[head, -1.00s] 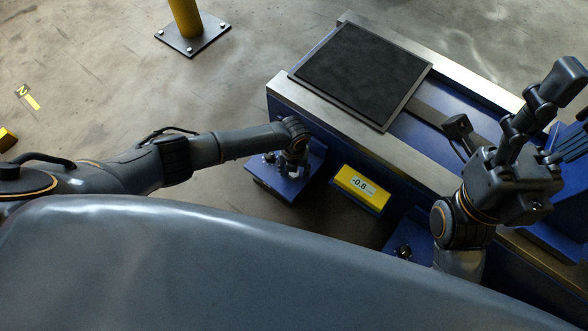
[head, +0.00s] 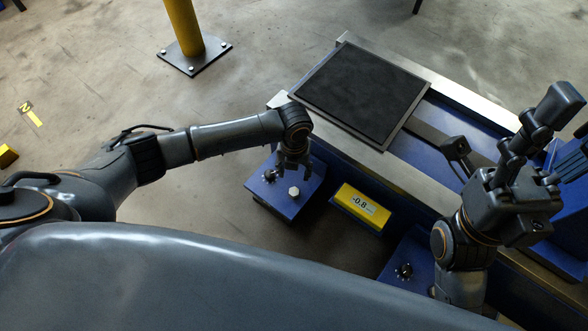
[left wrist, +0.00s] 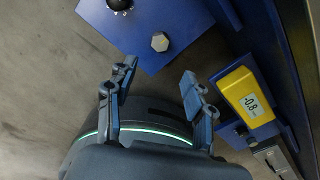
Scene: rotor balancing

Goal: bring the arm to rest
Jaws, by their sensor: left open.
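My left gripper (head: 294,168) is open and empty in the head view, just above the far edge of a blue bracket (head: 287,207). A silver hex piece (head: 294,191) sits on the bracket, clear of the fingers. In the left wrist view the gripper's fingers (left wrist: 160,76) are spread apart with nothing between them, and the silver hex piece (left wrist: 160,41) shows beyond them.
The blue bench (head: 375,160) has metal rails and carries a black mat (head: 362,93). A yellow display (head: 358,206) reading -0.8 is on its near side. A second blue bracket (head: 420,258) lies right of it.

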